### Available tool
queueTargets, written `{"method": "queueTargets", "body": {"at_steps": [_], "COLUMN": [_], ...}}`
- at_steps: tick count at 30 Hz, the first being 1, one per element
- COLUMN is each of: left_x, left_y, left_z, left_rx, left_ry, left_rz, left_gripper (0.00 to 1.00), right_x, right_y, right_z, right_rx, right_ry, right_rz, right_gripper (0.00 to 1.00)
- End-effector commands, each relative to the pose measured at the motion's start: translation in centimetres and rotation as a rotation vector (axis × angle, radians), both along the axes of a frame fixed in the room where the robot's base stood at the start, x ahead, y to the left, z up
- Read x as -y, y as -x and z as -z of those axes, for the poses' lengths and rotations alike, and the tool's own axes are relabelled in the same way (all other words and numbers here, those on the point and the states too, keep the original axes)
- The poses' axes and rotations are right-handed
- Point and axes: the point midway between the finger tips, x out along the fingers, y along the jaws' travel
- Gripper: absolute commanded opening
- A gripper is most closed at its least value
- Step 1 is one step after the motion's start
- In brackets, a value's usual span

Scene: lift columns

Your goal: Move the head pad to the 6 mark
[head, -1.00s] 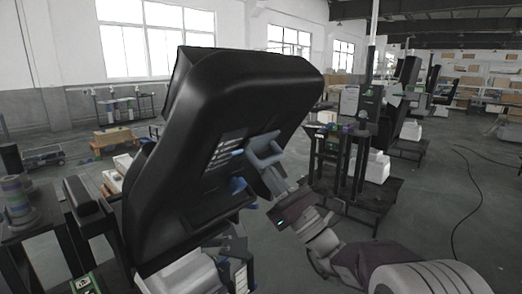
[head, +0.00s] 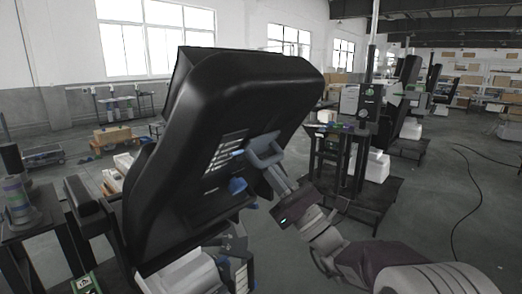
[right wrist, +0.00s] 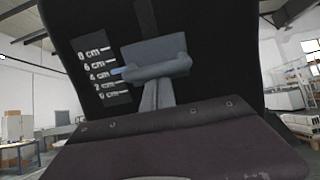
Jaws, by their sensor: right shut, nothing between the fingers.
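A small blue pointer (right wrist: 117,70) lies by the scale, close to the 4 line and below the 6 line. My right gripper (head: 263,148) is shut and empty in front of the panel. In the right wrist view the gripper (right wrist: 157,66) hides the panel right of the pointer. A blue part (head: 237,185) shows below the gripper. My left gripper is out of view.
A black column (head: 370,105) on a dark base stands right of the pad. A pillar with coloured rings (head: 18,200) is at the far left. The floor (head: 430,220) at right is open, with a black cable (head: 462,210) on it.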

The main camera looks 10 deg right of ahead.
Motion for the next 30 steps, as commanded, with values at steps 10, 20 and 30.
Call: {"method": "queueTargets", "body": {"at_steps": [10, 20, 30], "left_x": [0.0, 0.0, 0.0], "left_y": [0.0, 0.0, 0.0], "left_z": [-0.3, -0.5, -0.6], "left_rx": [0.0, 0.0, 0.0], "left_ry": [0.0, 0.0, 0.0], "left_rz": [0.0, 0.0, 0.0], "left_gripper": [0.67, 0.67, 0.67], "right_x": [0.2, 0.4, 0.6], "right_y": [0.3, 0.6, 0.8], "right_z": [-0.7, -1.1, -1.4], "right_rx": [0.007, 0.006, 0.006], "right_ry": [-0.001, -0.002, -0.002], "right_rz": [0.001, 0.0, 0.0], "right_gripper": [0.0, 0.0, 0.0]}}
